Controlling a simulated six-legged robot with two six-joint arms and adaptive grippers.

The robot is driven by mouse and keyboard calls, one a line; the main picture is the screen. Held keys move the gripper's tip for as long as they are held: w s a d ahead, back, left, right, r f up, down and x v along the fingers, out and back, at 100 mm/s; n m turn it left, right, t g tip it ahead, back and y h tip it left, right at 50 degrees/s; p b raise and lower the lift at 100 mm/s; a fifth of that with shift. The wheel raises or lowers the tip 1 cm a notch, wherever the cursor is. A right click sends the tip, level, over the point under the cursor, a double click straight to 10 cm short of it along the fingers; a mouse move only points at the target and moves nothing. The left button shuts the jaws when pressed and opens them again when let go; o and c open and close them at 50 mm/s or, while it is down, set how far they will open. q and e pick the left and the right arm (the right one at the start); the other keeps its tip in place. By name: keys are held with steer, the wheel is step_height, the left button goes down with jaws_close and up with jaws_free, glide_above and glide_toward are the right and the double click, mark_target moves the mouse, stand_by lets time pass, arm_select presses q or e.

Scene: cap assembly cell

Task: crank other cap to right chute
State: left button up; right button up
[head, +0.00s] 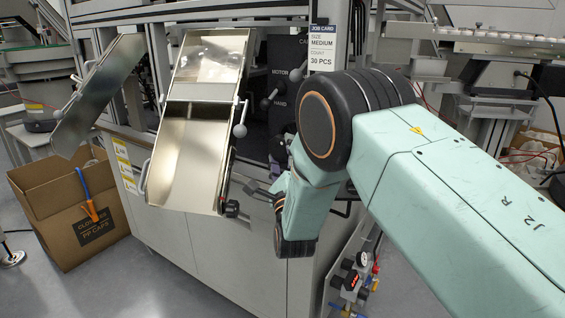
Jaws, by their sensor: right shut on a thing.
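My right gripper (257,193) is at the end of the mint-green arm, beside the lower right edge of the metal chute in the middle. It is shut on a dark part, which looks like a black handle (232,208); the grip itself is small and partly hidden. The middle chute (190,150) is a shiny open tray sloping down toward me, and no cap shows in it. A second metal chute (98,95) slopes at the left. A panel marked MOTOR and HAND (285,75) with dark knobs stands behind my arm. No loose cap is visible. My left gripper is out of view.
An open cardboard box (70,210) with an orange-and-blue tool on its side stands on the floor at the left. A job card (322,48) reads MEDIUM, 30 PCS. Valves and fittings (352,275) sit low on the machine's right side. The floor in front is clear.

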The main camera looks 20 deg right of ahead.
steer(key=shift+w+m+t+h+b, duration=0.1)
steer(key=shift+m+t+h+b, duration=0.4)
steer(key=shift+m+h+b, duration=0.6)
steer(key=shift+m, duration=0.4)
steer(key=o, duration=0.9)
steer(key=v, duration=1.2)
steer(key=shift+p, duration=0.3)
